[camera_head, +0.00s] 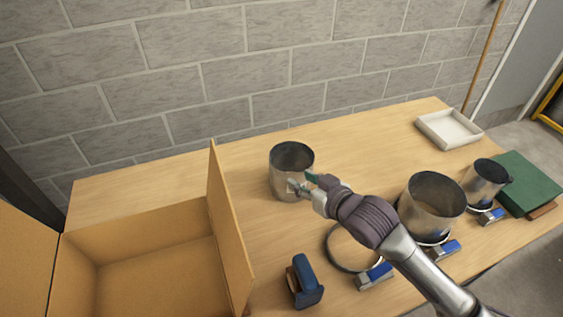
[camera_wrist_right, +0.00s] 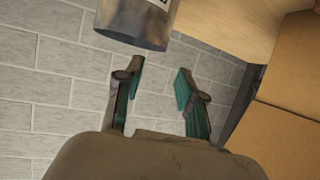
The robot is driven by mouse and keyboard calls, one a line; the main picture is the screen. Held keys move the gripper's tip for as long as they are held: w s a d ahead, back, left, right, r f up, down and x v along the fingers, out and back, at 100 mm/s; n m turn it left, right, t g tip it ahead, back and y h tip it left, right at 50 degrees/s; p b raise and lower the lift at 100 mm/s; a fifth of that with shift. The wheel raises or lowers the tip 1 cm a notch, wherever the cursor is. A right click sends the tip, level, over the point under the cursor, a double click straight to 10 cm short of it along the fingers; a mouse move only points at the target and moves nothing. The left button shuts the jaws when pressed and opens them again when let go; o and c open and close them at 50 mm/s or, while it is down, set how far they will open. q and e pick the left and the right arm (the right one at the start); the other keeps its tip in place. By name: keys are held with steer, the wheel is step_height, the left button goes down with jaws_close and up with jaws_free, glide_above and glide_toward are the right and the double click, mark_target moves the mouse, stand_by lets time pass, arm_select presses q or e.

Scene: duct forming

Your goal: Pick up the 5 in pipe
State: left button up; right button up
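A grey metal pipe (camera_head: 284,178) stands upright on the table near the wall, with its open end up. It also shows at the top of the right wrist view (camera_wrist_right: 132,24), with part of a white label. A larger metal pipe (camera_head: 432,203) and a smaller one (camera_head: 484,180) stand at the right; no size marking is legible. My right gripper (camera_head: 303,182) is at the right side of the nearest-to-wall pipe. In the right wrist view its two green-padded fingers (camera_wrist_right: 158,74) are apart with nothing between them. The pipe is beyond the fingertips. My left gripper is not in view.
An open cardboard box (camera_head: 160,262) is at the left. A metal ring clamp (camera_head: 328,250) and a blue block-like object (camera_head: 305,282) lie at the front. A white tray (camera_head: 449,128) is at the back right, a green box (camera_head: 530,183) at the right. The wooden table (camera_head: 370,130) is clear behind my arm.

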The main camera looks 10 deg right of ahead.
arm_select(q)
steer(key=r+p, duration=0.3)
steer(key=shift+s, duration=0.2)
arm_select(e)
steer(key=x, duration=1.3)
steer(key=shift+a, duration=0.45)
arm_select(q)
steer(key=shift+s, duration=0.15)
arm_select(e)
steer(key=shift+s+r, duration=0.1)
steer(key=shift+c, duration=1.1)
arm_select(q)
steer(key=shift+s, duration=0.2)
arm_select(e)
jaws_close()
